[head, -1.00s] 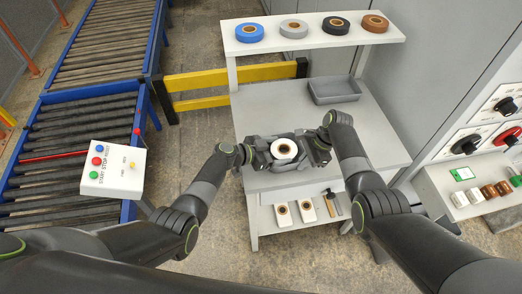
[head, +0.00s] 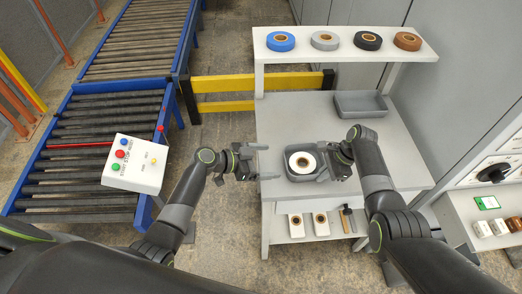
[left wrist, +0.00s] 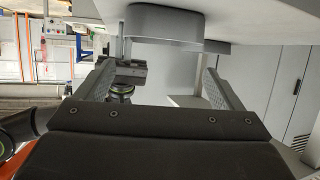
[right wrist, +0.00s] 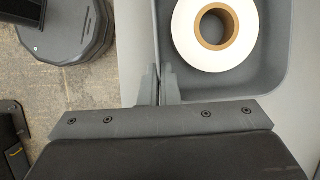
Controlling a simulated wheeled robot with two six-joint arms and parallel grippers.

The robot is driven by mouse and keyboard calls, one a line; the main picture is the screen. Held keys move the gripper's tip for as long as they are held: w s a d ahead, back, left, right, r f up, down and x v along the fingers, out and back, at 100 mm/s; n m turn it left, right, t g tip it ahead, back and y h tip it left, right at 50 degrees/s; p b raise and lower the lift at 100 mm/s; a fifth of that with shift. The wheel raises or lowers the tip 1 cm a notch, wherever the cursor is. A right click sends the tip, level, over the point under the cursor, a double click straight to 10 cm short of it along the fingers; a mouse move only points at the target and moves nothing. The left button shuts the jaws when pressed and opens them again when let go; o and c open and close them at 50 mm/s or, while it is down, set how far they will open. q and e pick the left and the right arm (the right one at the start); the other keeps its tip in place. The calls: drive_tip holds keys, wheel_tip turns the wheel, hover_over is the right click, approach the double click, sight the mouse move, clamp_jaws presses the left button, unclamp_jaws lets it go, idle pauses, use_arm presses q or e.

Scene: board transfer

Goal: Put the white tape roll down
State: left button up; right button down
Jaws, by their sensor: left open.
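The white tape roll (head: 302,161), with a brown core, lies flat inside a grey tray (head: 291,174) at the front of the table. The right wrist view shows the roll (right wrist: 214,38) within the tray's walls (right wrist: 275,85). My right gripper (head: 326,160) is at the tray's right side, its fingers (right wrist: 160,88) close together with the tray wall between them. My left gripper (head: 266,162) is open and empty, left of the tray and apart from it. In the left wrist view its spread fingers (left wrist: 160,80) point towards the tray (left wrist: 160,22).
A second grey tray (head: 361,112), empty, stands at the table's back right. Blue, grey, black and brown rolls sit on the upper shelf (head: 345,48). A control box (head: 134,178) and roller conveyor (head: 90,190) are at left. The table's middle is clear.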

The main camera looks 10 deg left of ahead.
use_arm(q)
drive_tip(key=shift+a+r, duration=0.1)
drive_tip(key=shift+a, duration=0.05)
drive_tip(key=s+a+r+n+t+y, duration=0.2)
drive_tip(key=a+r+n+t+y, duration=0.1)
drive_tip(key=a+n+t+y, duration=0.5)
drive_tip(key=s+a+f+n+g+y, duration=0.1)
drive_tip(key=s+a+f+g, duration=0.25)
drive_tip(key=f, duration=0.55)
drive_tip(key=s+a+f+n+g+y, duration=0.1)
drive_tip(key=s+a+f+g, duration=0.3)
drive_tip(key=f, duration=0.6)
drive_tip(key=s+a+f+n+g+y, duration=0.1)
drive_tip(key=s+a+f+g+y, duration=0.15)
drive_tip(key=s+f, duration=1.45)
drive_tip(key=s+f+g, duration=0.2)
drive_tip(key=s, duration=0.8)
drive_tip(key=s+f+n+g, duration=0.1)
drive_tip(key=s+f+g, duration=0.1)
drive_tip(key=s, duration=0.8)
drive_tip(key=shift+s+a+f, duration=0.2)
drive_tip(key=shift+s+a, duration=0.15)
